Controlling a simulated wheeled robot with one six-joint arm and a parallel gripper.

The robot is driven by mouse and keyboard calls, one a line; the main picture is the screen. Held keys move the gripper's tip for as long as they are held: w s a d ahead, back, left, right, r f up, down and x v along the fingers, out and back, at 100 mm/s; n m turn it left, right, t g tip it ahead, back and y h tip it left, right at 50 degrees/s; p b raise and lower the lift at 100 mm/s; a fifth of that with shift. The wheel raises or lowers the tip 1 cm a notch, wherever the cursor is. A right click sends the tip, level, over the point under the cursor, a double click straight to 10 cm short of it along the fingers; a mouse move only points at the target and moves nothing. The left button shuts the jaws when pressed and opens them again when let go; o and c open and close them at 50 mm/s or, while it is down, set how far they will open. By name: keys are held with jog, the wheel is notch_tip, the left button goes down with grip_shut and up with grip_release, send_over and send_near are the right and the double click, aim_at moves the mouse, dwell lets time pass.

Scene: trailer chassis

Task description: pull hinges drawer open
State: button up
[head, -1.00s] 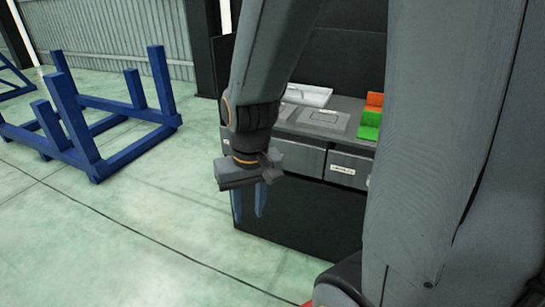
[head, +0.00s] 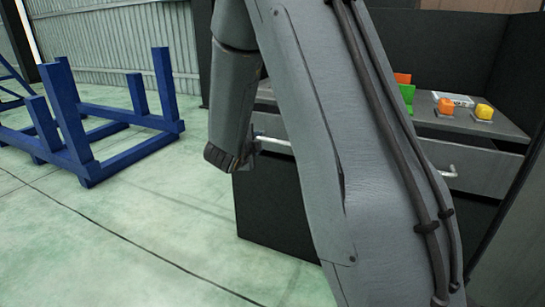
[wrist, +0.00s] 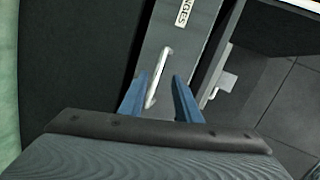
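The hinges drawer (wrist: 182,50) shows in the wrist view as a grey front with a white label (wrist: 183,12) whose visible letters end in "NGES". Its pale bar handle (wrist: 158,78) lies between the two blue fingers of my gripper (wrist: 161,77). The fingers are apart, with a gap beside the handle, so the gripper is open. Whether either finger touches the handle I cannot tell.
Another grey drawer (head: 480,166) with a handle (head: 447,171) is to the right. A blue metal frame (head: 75,135) stands left on open floor.

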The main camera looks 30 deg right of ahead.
aim_at(274, 141)
jog(key=w+d+f+m+h+b, duration=0.1)
jog(key=d, duration=0.2)
jog(key=w+d+f+m+b, duration=0.1)
jog(key=w+d, duration=0.1)
jog(key=d, duration=0.1)
jog(key=w+d+f+m+g+h+b, duration=0.1)
jog(key=d, duration=0.2)
jog(key=shift+w+d+f+h+b, duration=0.1)
jog(key=shift+w+f+h+b, duration=0.2)
jog(key=shift+w+b, duration=0.05)
jog(key=shift+c, duration=0.3)
grip_shut()
